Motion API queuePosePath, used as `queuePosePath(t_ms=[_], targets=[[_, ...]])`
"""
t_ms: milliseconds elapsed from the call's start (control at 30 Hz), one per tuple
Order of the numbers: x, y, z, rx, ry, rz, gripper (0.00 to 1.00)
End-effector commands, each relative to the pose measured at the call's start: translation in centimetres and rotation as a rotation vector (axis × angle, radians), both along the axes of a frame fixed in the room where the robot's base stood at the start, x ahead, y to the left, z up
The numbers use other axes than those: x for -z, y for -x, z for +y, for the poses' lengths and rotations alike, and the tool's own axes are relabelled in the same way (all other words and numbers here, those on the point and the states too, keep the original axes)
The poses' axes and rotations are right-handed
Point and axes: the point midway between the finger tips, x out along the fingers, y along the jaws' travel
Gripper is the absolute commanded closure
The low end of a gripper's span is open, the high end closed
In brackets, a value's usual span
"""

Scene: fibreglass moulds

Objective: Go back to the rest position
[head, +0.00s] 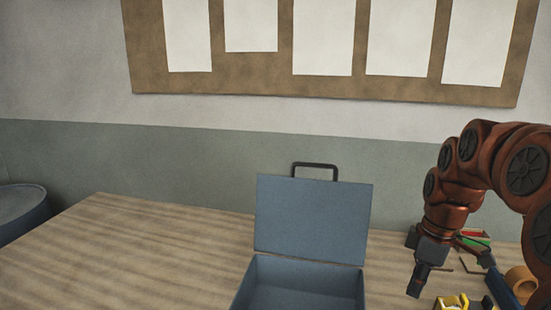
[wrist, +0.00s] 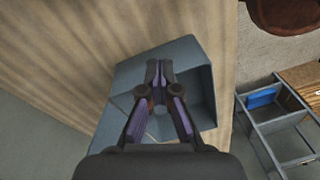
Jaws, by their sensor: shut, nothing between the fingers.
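My gripper (head: 416,288) hangs from my arm at the right of the head view, pointing down, to the right of an open blue toolbox. In the wrist view my gripper (wrist: 159,68) has its two fingertips together with nothing between them. The blue toolbox (head: 313,219) stands on the table with its lid raised and its handle on top. Its front is cut off by the lower picture edge. A blue-grey open box (wrist: 205,75) lies behind the fingers in the wrist view; I cannot tell whether it is the same toolbox.
The wooden table (head: 150,245) is bare left of the toolbox. Small items crowd its right side: a tan roll (head: 521,281), a yellow object (head: 453,301) and a red-and-green item (head: 475,237). A grey divided rack (wrist: 280,132) shows in the wrist view. A dark drum (head: 22,208) stands at left.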

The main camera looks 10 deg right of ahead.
Motion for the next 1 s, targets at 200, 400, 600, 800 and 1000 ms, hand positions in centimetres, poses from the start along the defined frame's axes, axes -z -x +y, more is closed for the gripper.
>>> queuePosePath(t_ms=[200, 400, 600, 800, 1000], targets=[[0.9, 4.5, 6.9, 0.189, 0.039, 0.062, 1.0], [2.5, 9.7, 11.2, 0.395, 0.089, 0.116, 1.0], [4.7, 15.4, 14.0, 0.62, 0.147, 0.153, 1.0], [6.6, 19.5, 15.0, 0.807, 0.189, 0.171, 1.0], [7.5, 21.1, 15.3, 0.885, 0.204, 0.178, 1.0]])
